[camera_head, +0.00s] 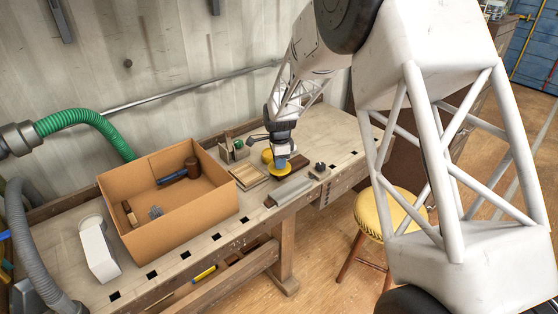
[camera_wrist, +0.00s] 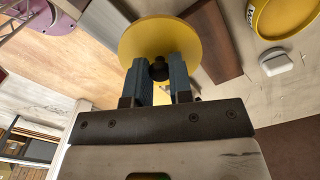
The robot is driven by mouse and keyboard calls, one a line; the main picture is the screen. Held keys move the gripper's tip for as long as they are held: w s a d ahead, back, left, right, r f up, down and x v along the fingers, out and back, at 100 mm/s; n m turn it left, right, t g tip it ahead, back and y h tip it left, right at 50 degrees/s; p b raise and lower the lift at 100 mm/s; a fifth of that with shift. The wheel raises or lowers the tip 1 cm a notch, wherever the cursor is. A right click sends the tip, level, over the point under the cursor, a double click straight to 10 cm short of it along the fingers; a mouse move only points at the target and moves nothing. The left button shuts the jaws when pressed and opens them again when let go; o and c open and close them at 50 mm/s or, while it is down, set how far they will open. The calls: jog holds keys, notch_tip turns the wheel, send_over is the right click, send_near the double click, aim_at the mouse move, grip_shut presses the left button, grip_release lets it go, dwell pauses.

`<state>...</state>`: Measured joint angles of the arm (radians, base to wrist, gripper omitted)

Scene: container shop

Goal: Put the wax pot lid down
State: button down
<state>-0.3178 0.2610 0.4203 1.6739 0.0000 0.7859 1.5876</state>
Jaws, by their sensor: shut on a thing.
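The wax pot lid is a yellow disc with a dark knob; it fills the top middle of the wrist view (camera_wrist: 137,42). My gripper (camera_wrist: 160,72) has its blue fingers shut on the knob. In the head view my gripper (camera_head: 281,161) points down over the bench, with the yellow lid (camera_head: 279,172) under its fingertips. I cannot tell whether the lid touches anything below. A yellow round pot (camera_wrist: 262,22) is at the upper right of the wrist view, apart from the lid, only partly in frame. In the head view it appears as yellow just behind my gripper (camera_head: 267,155).
A cardboard box (camera_head: 178,222) holding a mallet (camera_head: 180,173) stands left on the workbench (camera_head: 215,238). A wooden board (camera_head: 249,177) and a grey bar (camera_head: 289,191) lie near my gripper. A small white object (camera_wrist: 280,62) sits beside the pot. A yellow stool (camera_head: 385,210) stands right.

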jog(key=shift+w, duration=0.1)
dwell(0.5)
jog(key=w+a+r, duration=0.1)
jog(key=w+a, duration=0.1)
jog(key=w, duration=1.1)
jog(key=w+a+r+n, duration=0.1)
jog(key=w+a, duration=0.2)
jog(key=w, duration=1)
jog(key=shift+w+a, duration=0.25)
jog(key=shift+a, duration=0.05)
jog(key=shift+f, duration=3.1)
jog(key=shift+f, duration=0.1)
jog(key=shift+f, duration=1.8)
jog(key=shift+f, duration=0.1)
